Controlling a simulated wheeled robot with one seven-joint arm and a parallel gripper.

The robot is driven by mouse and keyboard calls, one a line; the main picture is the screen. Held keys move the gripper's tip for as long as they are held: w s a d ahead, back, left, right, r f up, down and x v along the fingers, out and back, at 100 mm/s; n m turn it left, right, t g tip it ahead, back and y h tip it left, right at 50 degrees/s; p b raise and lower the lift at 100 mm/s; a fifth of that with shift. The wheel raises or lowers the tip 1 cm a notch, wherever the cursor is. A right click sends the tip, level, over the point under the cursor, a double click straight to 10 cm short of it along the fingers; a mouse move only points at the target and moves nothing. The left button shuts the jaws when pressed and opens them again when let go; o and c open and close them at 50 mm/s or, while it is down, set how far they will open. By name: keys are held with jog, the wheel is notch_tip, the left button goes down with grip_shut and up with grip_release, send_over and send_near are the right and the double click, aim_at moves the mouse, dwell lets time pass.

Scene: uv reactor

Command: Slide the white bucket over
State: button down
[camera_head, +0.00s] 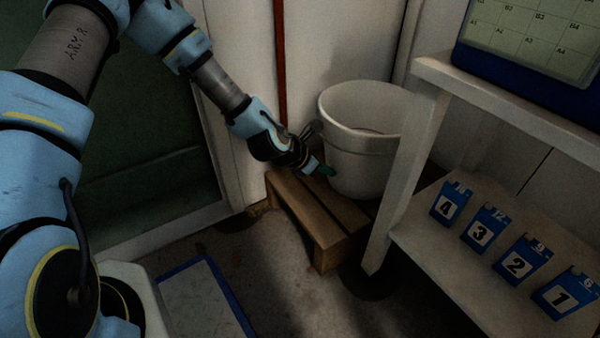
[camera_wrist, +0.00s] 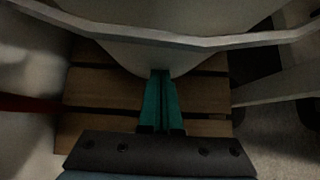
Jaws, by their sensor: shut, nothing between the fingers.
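The white bucket (camera_head: 360,150) stands upright on a low wooden slatted stool (camera_head: 322,232) against the wall, partly hidden behind the shelf's leg. My gripper (camera_head: 327,171) is at the bucket's lower left side, just above the stool. In the wrist view, the green fingers (camera_wrist: 161,100) lie together with nothing between them, and their tips reach the lower wall of the bucket (camera_wrist: 130,48). I cannot tell for certain whether they touch it. The stool's slats (camera_wrist: 100,88) show beneath the fingers.
A white shelf unit (camera_head: 408,235) stands close on the right of the bucket. It carries blue numbered cards (camera_head: 515,262) on its lower shelf and a blue-framed chart (camera_head: 530,45) above. A red vertical pipe (camera_head: 281,70) runs up the wall behind. Floor in front of the stool is clear.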

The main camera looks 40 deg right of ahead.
jog(key=d, duration=0.3)
jog(key=d+p, duration=0.1)
jog(key=d, duration=0.3)
jog(key=s+d+p, duration=0.1)
jog(key=d, duration=0.2)
jog(key=shift+d, duration=0.25)
